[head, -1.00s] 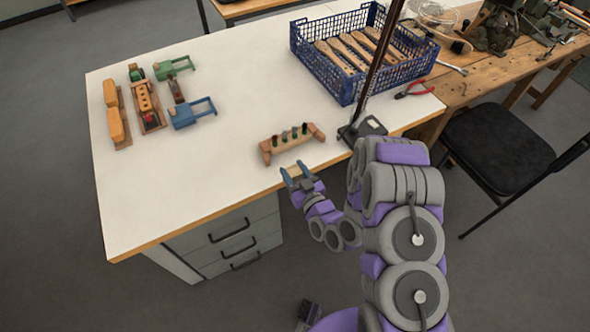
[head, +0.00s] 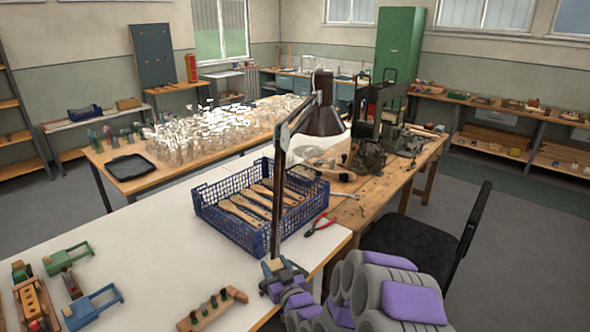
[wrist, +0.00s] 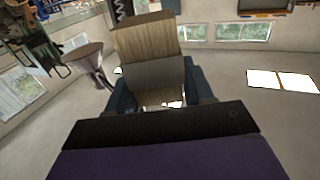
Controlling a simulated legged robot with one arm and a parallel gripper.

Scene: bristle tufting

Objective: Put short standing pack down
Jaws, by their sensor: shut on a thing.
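My gripper (head: 282,277) is in front of the foot of the lamp, near the front edge of the white table (head: 150,230). It is shut on a small tan pack (head: 275,264). In the wrist view the pack (wrist: 146,38) stands up between the teal fingers of my gripper (wrist: 158,88). Its upper part is streaked tan, and a plain greyish part is lower down. Whether the pack touches the table cannot be told.
The lamp (head: 279,185) rises just behind my gripper. A wooden holder with dark green pegs (head: 212,308) lies to the left. A blue crate of wooden handles (head: 217,234) and red pliers (head: 320,226) are behind. Wooden fixtures (head: 34,303) stand far left. Bare tabletop lies between.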

